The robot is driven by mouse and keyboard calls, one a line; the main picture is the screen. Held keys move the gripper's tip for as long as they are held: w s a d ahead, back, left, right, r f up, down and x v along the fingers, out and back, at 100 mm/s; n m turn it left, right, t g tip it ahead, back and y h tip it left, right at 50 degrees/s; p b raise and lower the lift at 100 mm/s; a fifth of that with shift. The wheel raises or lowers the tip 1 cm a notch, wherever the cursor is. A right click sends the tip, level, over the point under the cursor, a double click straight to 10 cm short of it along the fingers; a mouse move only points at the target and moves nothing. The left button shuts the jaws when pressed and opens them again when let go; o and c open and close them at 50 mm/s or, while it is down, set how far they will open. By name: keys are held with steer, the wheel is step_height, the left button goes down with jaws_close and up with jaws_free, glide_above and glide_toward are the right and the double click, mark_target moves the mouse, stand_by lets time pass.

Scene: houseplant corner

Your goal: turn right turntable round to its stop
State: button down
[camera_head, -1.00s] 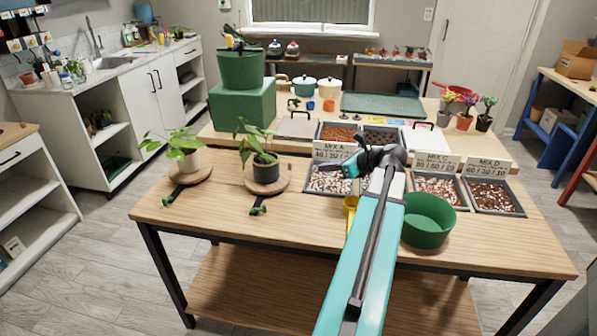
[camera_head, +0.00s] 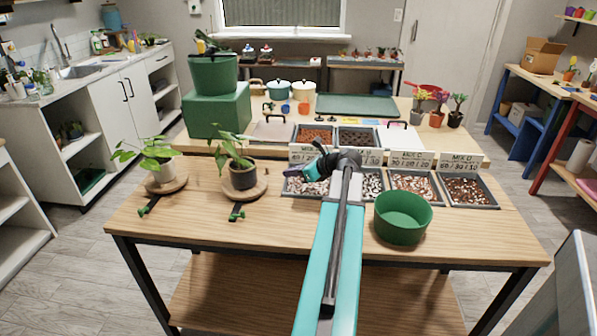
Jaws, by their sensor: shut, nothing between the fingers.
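The right turntable (camera_head: 261,191) is a round wooden disc near the table's left middle. It bears a dark pot (camera_head: 243,178) with a leafy plant. A dark arm with a green knob (camera_head: 237,211) sticks out from its front towards the table's near edge. My gripper (camera_head: 290,185) is shut and empty. It is to the right of the turntable, above the soil trays, with its fingers pointing left, apart from the disc and the knob. The left turntable (camera_head: 180,183) bears a white pot (camera_head: 160,164) with a plant; its green knob (camera_head: 148,208) also points to the front.
Mix trays (camera_head: 468,192) with labels line the table's back right. A green bowl (camera_head: 403,218) stands right of my arm. A large green pot (camera_head: 211,74) on a green block (camera_head: 217,111) stands behind the turntables. The table's front left is clear.

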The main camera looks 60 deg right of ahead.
mark_target(268, 171)
steer(key=x, duration=0.3)
steer(key=r+x, duration=0.1)
steer(key=x, duration=0.1)
steer(key=shift+w+d+f, duration=0.1)
steer(key=shift+w+f, duration=0.05)
steer(key=shift+w, duration=1.25)
steer(key=shift+w, duration=0.1)
